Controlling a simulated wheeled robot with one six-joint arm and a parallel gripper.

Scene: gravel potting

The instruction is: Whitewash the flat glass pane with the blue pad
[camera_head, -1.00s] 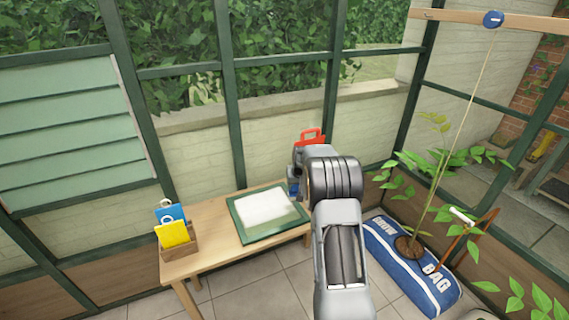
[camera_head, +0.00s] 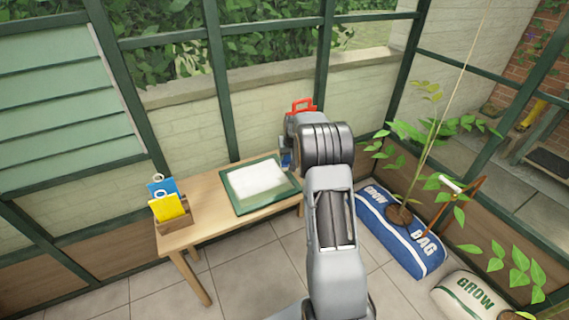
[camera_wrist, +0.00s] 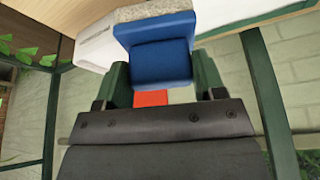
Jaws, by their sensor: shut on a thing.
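The flat glass pane (camera_head: 233,203) lies in a green frame on the wooden table, with a broad white coat over most of its middle. Darker bare glass shows along its edges. My gripper (camera_head: 287,158) is at the right edge of the pane, partly hidden behind my arm. In the wrist view my gripper (camera_wrist: 160,90) is shut on the blue pad (camera_wrist: 158,62), which has a speckled grey face at its far end. A white surface (camera_wrist: 95,42) shows beside the pad. I cannot tell whether the pad touches the pane.
A wooden box (camera_head: 175,221) with blue and yellow tags stands at the table's left end. A red part (camera_head: 301,106) shows above my wrist. A blue grow bag (camera_head: 405,240) with a plant lies right of the table, and a white bag (camera_head: 470,300) lies lower right.

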